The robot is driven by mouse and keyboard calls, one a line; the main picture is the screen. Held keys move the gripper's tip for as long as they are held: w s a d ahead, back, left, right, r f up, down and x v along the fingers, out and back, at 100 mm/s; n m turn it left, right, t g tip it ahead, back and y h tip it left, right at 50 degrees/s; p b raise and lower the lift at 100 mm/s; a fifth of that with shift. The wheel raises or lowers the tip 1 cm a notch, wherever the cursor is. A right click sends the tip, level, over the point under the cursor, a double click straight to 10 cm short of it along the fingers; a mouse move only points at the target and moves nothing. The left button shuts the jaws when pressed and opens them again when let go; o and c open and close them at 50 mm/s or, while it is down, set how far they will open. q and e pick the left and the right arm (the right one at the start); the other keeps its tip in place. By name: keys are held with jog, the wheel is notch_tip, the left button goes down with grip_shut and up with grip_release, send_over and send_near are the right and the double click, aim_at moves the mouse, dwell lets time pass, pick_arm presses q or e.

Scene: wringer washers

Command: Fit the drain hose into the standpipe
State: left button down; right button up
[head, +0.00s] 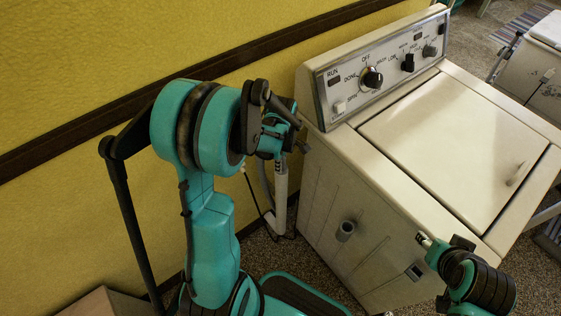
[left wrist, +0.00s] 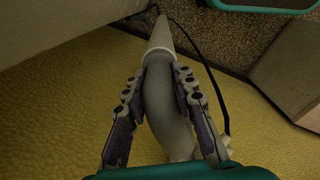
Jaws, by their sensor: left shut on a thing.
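The grey drain hose (left wrist: 163,95) curves between the fingers of my left gripper (left wrist: 160,78) in the left wrist view. My left gripper is shut on it. The white standpipe (left wrist: 160,32) runs away from the hose's far end, with a pale collar at the meeting point. The hose end lines up with the pipe mouth; I cannot tell how deep it sits. In the head view my left gripper (head: 288,132) is just above the upright standpipe (head: 281,185), beside the washer. My right gripper (head: 424,241) is near the washer's front; its jaws are unclear.
The cream washer (head: 415,150) stands right of the standpipe, with a control panel (head: 385,65) and a grey side spout (head: 345,231). The yellow wall (head: 80,75) is close on the left. A dark cord (left wrist: 217,95) runs near the pipe in the left wrist view.

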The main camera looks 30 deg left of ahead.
pick_arm(q)
jog(key=shift+f, duration=0.3)
jog(key=shift+f+b, duration=0.1)
jog(key=shift+b, duration=0.3)
dwell(0.8)
jog(key=c, duration=1.6)
grip_release()
jog(key=shift+s, duration=0.1)
jog(key=o, duration=0.4)
jog(key=shift+o, duration=0.2)
jog(key=shift+f, duration=0.1)
jog(key=o, duration=0.5)
jog(key=shift+r, duration=0.25)
